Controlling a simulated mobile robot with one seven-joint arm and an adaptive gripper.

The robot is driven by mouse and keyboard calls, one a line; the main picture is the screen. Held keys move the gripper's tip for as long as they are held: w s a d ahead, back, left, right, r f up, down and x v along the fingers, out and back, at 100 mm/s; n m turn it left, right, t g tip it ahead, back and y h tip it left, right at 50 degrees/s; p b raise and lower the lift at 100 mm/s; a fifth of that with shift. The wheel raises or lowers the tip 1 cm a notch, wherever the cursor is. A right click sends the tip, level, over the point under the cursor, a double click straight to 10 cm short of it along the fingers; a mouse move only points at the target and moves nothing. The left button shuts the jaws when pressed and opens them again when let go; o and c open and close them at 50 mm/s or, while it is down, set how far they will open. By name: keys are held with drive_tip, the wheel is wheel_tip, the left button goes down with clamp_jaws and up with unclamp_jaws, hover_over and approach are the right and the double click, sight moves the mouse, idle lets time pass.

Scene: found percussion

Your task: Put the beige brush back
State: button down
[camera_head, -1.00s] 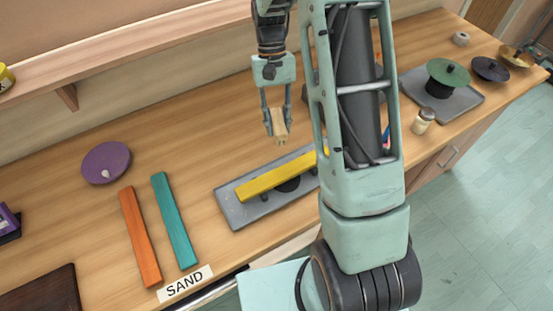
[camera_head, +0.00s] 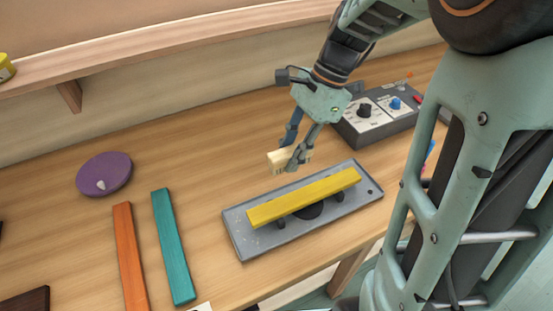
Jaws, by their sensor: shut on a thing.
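The beige brush (camera_head: 283,159) is a small pale block held between the fingers of my gripper (camera_head: 294,157). My gripper is shut on it, tilted, and holds it in front of and above the grey tray's back edge. The fingers cover part of the brush's right end. I cannot tell its exact height over the bench.
A grey tray (camera_head: 246,244) carries a yellow bar (camera_head: 305,197) on supports. An orange bar (camera_head: 131,255) and a teal bar (camera_head: 173,246) lie left of it, with a purple disc (camera_head: 104,174) behind. A control box (camera_head: 376,123) stands at the back right.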

drive_tip(key=w+a+f, duration=0.1)
drive_tip(key=w+f, duration=0.1)
drive_tip(key=w, duration=0.2)
drive_tip(key=w+f+p, duration=0.1)
drive_tip(key=w+f, duration=0.2)
drive_tip(key=w, duration=0.1)
drive_tip(key=w+a+f, duration=0.1)
drive_tip(key=w+f, duration=0.2)
drive_tip(key=w, duration=0.1)
drive_tip(key=shift+w+a+f, duration=0.15)
drive_tip(key=shift+a+f, duration=0.1)
drive_tip(key=shift+a, duration=0.1)
drive_tip(key=shift+w+f, duration=0.4)
drive_tip(key=shift+f, duration=0.1)
drive_tip(key=shift+w+a+f, duration=0.1)
drive_tip(key=shift+w+f, duration=0.05)
drive_tip(key=shift+f, duration=1.55)
drive_tip(key=shift+f, duration=0.1)
drive_tip(key=c, duration=1.6)
unclamp_jaws()
drive_tip(key=v, duration=1.2)
